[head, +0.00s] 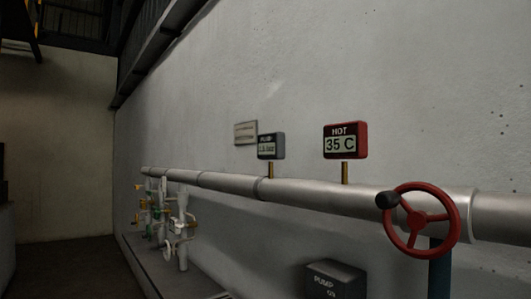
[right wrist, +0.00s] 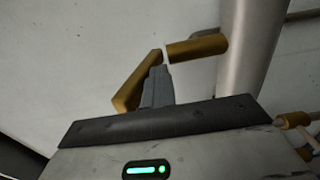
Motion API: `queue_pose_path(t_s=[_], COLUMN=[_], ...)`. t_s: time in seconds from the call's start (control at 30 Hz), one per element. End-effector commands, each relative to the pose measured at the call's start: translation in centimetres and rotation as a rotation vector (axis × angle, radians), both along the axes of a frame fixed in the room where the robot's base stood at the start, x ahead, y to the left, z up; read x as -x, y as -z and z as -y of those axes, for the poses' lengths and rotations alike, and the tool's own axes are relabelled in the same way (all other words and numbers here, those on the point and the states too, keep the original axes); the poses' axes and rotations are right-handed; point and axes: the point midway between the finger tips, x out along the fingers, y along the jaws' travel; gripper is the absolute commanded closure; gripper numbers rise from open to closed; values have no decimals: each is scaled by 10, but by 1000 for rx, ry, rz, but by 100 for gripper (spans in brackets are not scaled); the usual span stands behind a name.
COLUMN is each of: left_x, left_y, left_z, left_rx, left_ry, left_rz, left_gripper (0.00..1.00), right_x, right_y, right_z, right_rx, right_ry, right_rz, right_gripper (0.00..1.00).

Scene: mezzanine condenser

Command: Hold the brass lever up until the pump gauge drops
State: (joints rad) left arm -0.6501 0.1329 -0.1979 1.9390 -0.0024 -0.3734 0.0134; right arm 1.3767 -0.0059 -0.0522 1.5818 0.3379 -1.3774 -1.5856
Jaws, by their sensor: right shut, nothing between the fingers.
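The brass lever (right wrist: 134,84) shows in the right wrist view as an angled bar beside a brass stub (right wrist: 197,47) on a grey vertical pipe (right wrist: 251,45). My right gripper (right wrist: 158,76) is shut with nothing held. Its fingertips lie close under the lever's upper end; I cannot tell whether they touch. The small grey pump gauge (head: 271,146) stands on the long pipe in the head view; its reading is too small to be sure of. Neither gripper shows in the head view.
A red gauge marked HOT (head: 345,140) reads 35 C. A red handwheel (head: 421,219) stands in front of the long pipe (head: 310,194) at right. A dark box marked PUMP (head: 335,279) is below. Several small valves and pipes (head: 167,222) stand at left.

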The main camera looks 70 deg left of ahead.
Motion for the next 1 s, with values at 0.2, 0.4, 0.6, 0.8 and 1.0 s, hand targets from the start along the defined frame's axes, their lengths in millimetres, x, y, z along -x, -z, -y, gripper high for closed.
queue_pose_path(t_s=[0.2, 0.4, 0.6, 0.8, 1.0], left_x=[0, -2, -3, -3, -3], left_y=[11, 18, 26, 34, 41], left_z=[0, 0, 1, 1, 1], left_rx=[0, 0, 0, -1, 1], left_ry=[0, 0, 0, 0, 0], left_rz=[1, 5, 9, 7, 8], left_gripper=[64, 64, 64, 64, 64], right_x=[0, 0, 0, -1, -1], right_y=[12, 24, 36, 47, 58], right_z=[0, 0, 0, 0, 0], right_rx=[-2, -2, 1, 0, 0], right_ry=[1, -1, -1, 0, 0], right_rz=[5, 2, -2, -4, -3], right_gripper=[100, 100, 100, 100, 100])
